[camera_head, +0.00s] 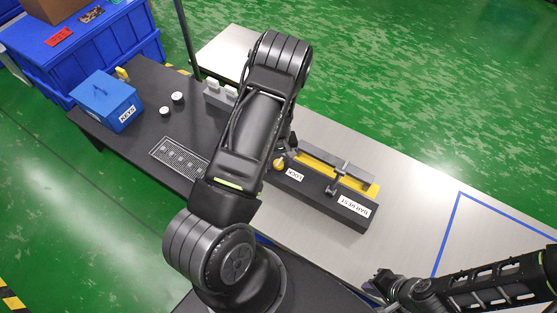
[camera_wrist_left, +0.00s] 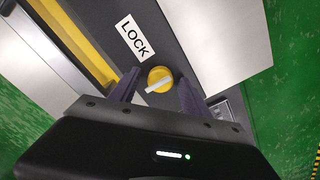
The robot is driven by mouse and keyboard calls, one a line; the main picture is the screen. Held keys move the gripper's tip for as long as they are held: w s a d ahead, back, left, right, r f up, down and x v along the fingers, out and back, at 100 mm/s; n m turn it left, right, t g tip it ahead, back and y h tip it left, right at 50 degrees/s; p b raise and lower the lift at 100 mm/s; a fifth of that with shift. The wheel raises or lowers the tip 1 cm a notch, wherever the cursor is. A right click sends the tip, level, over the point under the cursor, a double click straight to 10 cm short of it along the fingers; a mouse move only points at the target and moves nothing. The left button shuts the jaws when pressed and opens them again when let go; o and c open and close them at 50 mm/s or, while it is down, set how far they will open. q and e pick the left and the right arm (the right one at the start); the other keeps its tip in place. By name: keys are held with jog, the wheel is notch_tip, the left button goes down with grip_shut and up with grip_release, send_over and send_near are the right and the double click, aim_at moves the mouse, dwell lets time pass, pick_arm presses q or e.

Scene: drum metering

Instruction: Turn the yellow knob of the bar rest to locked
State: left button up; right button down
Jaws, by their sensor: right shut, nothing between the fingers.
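The bar rest (camera_head: 322,198) is a dark block with yellow strips, labelled LOCK and BAR REST, on the light table. Its round yellow knob (camera_head: 279,163) sits at the left end, beside the LOCK label (camera_head: 295,175). In the left wrist view the knob (camera_wrist_left: 160,78) carries a white pointer bar, set slantwise. My left gripper (camera_wrist_left: 159,81) is open, with one dark finger on each side of the knob; I cannot tell whether they touch it. In the head view my left arm mostly hides this gripper. My right gripper (camera_head: 379,284) is shut and empty near the table's front edge.
A blue KEYS box (camera_head: 107,101), two small white-topped knobs (camera_head: 171,102) and a slotted panel (camera_head: 180,157) are on the dark table at left. Blue crates (camera_head: 92,45) stand beyond. The light table (camera_head: 412,205) right of the bar rest is clear, with blue tape lines.

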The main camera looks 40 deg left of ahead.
pick_arm(q)
grip_shut()
dwell(0.4)
jog(key=shift+n, duration=0.4)
jog(key=n+b, duration=0.2)
jog(key=n, duration=0.1)
jog(key=n+b, duration=0.1)
jog(key=n, duration=0.3)
jog(key=shift+n, duration=0.3)
jog(key=n, duration=0.4)
jog(key=shift+n, duration=2.9)
